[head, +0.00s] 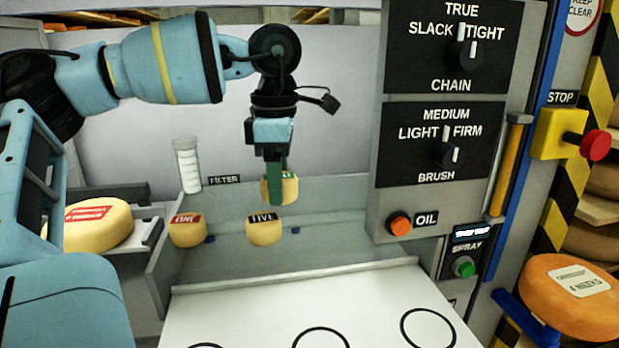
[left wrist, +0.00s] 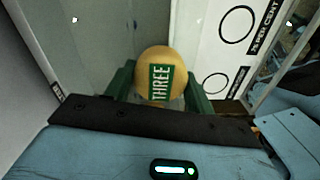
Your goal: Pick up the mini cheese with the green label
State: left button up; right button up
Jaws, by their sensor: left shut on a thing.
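The mini cheese with the green label (head: 290,190) is small, round and yellow, and my left gripper (head: 275,185) is shut on it from above. In the left wrist view the same cheese (left wrist: 160,62) sits between the two green fingers, its green label reading THREE. The gripper partly hides it in the head view. A mini cheese with a red label (head: 187,234) and one with a black label reading FIVE (head: 264,233) stand in front of it and to its left. My right gripper does not show.
A white board with black rings (head: 310,300) lies in front. A panel with knobs (head: 445,100) stands right of the gripper. A large cheese with a red label (head: 97,228) is at left, an orange wheel (head: 575,300) at right. A clear cylinder (head: 187,165) stands behind.

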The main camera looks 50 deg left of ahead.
pick_arm(q)
jog(key=s+a, duration=0.4)
jog(key=s, duration=0.4)
jog(key=shift+b, duration=0.4)
jog(key=shift+s+a, duration=0.1)
